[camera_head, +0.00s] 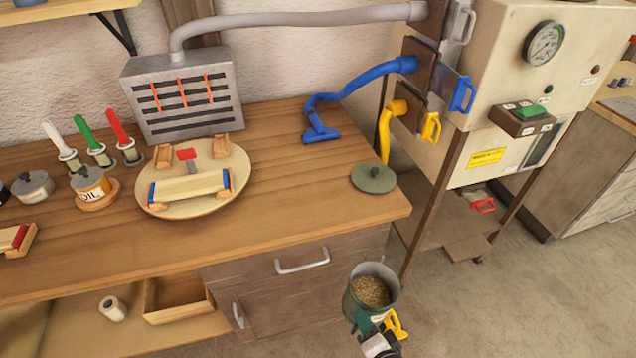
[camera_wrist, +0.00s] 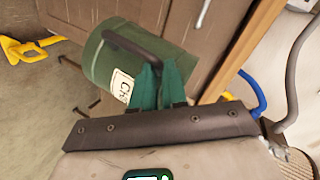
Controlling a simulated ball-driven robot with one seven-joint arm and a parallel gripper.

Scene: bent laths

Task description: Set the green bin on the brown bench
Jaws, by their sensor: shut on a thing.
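The green bin (camera_head: 352,312) is a round, open-topped bucket with tan grainy contents. It is in front of the bench, below the top's right front corner, in the head view. In the wrist view the bin (camera_wrist: 105,60) shows a dark handle and a white label, partly hidden by the fingers. My gripper (camera_head: 362,320) is shut on the bin's handle, and its green fingers (camera_wrist: 158,80) show close together in the wrist view. The brown bench (camera_head: 280,190) has a wooden top with a bare area right of the round board. Whether the bin touches the floor cannot be told.
A green round lid (camera_head: 374,178) lies near the bench's right front corner. A round board (camera_head: 225,195) with wooden pieces lies mid-bench. A blue hose nozzle (camera_head: 320,134) rests farther back. A tall cream machine (camera_head: 530,100) stands close on the right.

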